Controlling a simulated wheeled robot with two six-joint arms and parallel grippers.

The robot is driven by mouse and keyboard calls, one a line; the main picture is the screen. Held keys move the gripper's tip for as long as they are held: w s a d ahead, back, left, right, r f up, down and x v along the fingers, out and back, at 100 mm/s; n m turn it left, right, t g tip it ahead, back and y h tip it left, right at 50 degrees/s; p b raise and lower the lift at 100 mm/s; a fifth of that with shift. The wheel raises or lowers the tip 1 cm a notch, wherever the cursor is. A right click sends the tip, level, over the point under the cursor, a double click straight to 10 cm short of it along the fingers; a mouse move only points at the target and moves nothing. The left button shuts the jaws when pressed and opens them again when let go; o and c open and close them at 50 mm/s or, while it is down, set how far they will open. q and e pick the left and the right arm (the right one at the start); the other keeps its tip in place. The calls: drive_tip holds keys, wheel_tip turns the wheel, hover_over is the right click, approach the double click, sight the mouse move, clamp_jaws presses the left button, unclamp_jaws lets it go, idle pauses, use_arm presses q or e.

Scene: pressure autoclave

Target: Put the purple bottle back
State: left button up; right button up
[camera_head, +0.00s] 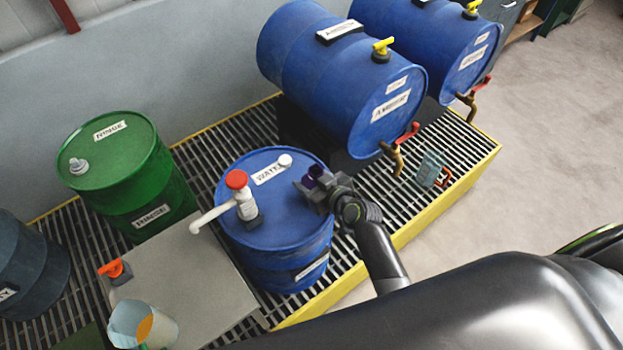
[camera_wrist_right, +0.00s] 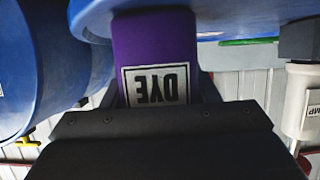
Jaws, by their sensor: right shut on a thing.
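My right gripper (camera_head: 314,186) is shut on the purple bottle (camera_head: 315,171), at the right edge of the top of the blue WATER drum (camera_head: 285,215). In the right wrist view the bottle (camera_wrist_right: 153,45) appears upside down in the picture, with a white DYE label. My left gripper is not in view.
A white pump with a red cap (camera_head: 240,190) stands on the WATER drum. Two blue drums with taps (camera_head: 340,75) lie behind. A green drum (camera_head: 110,160) and a grey surface (camera_head: 185,270) with a cup (camera_head: 140,322) are left. The yellow-edged grating (camera_head: 440,205) borders open floor.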

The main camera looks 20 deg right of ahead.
drive_tip(key=o, duration=1.2)
drive_tip(key=shift+f, duration=0.1)
drive_tip(key=shift+r+b+v, duration=0.2)
drive_tip(key=shift+b+v, duration=0.5)
drive_tip(key=shift+v, duration=5.4)
drive_tip(key=shift+w, duration=0.1)
